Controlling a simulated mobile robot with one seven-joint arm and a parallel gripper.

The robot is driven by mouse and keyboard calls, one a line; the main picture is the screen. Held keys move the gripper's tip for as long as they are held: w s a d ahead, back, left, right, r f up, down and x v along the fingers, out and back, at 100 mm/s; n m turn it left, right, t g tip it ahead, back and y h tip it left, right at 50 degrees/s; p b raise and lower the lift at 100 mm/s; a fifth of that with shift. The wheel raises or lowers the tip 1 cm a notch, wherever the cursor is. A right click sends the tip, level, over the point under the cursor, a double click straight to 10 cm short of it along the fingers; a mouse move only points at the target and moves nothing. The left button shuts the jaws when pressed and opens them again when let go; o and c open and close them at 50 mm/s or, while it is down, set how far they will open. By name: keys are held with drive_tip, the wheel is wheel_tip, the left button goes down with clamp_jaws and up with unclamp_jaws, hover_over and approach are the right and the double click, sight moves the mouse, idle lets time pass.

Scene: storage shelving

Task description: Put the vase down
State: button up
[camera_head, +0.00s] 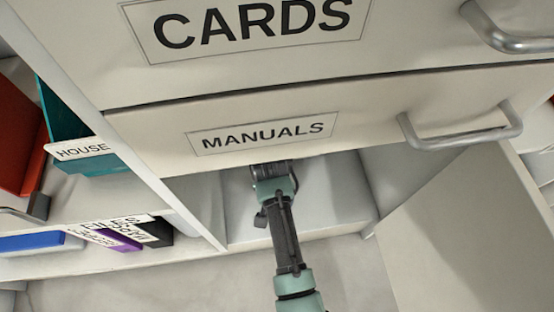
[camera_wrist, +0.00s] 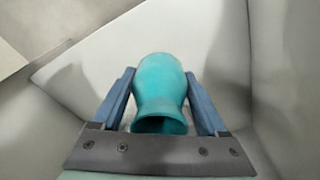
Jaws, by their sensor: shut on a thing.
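The teal vase (camera_wrist: 160,85) shows in the wrist view between the two blue fingers of my gripper (camera_wrist: 162,98), with its flared mouth toward my wrist. My gripper is shut on the vase. Around it are the pale walls of a compartment, and I cannot tell whether the vase touches a surface. In the head view my arm reaches into the open white compartment (camera_head: 335,205) under the MANUALS drawer. The vase and fingertips are hidden there by the drawer front.
The MANUALS drawer (camera_head: 160,155) with its metal handle (camera_head: 460,138) hangs just above my arm, with the CARDS drawer (camera_head: 110,85) above it. At the left, shelves hold a red binder (camera_head: 20,140), a teal box (camera_head: 65,120) and labelled files (camera_head: 105,237).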

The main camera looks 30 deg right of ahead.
drive_tip(key=shift+f+b, duration=1.5)
drive_tip(key=shift+f, duration=1.2)
drive_tip(key=shift+f, duration=0.15)
drive_tip(key=o, duration=1.4)
drive_tip(key=shift+o, duration=0.2)
drive_tip(key=r+p, duration=0.2)
drive_tip(key=r, duration=0.2)
drive_tip(key=r+p, duration=0.3)
drive_tip(key=r, duration=0.1)
drive_tip(key=s+a+r+p, duration=0.1)
drive_tip(key=r+p, duration=0.2)
drive_tip(key=r, duration=0.1)
drive_tip(key=shift+r, duration=0.15)
